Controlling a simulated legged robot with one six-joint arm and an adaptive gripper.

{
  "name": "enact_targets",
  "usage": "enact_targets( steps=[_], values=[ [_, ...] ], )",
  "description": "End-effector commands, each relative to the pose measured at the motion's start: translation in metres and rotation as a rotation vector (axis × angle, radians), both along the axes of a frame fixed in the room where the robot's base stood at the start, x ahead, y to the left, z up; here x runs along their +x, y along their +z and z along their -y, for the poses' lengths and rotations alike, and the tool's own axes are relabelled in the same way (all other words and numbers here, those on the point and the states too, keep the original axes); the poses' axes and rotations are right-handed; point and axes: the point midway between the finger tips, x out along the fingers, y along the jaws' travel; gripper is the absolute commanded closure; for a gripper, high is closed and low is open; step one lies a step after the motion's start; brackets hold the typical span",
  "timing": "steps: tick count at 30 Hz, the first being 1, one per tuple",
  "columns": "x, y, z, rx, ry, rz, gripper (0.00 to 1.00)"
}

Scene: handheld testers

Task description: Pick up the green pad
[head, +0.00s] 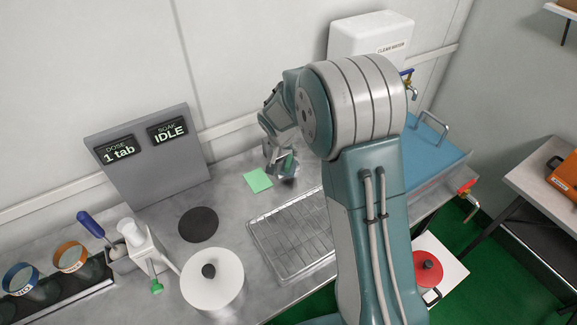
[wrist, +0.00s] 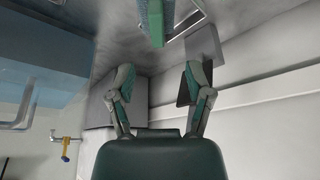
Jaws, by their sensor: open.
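A flat pale green square (head: 258,180) lies on the counter just left of there. In the head view my gripper (head: 278,157) hangs low over the counter. Whether a finger touches anything is unclear.
A wire rack (head: 292,238) and a dark round disc (head: 198,225) lie on the counter. A white lidded pot (head: 212,282) stands in front. A grey display panel (head: 150,155) reads "IDLE". A blue sink (head: 432,150) is right of my arm.

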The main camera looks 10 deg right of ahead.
Motion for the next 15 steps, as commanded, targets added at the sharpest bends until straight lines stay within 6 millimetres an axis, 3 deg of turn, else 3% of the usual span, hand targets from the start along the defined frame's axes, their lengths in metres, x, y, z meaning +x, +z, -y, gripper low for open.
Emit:
enact_targets(
  steps=[3, 11, 15],
  values=[
    [0.006, -0.021, 0.004, -0.001, 0.0, -0.004, 0.34],
    [0.014, -0.042, 0.008, -0.001, 0.0, -0.003, 0.34],
    [0.019, -0.064, 0.013, -0.001, 0.001, -0.005, 0.34]
  ],
)
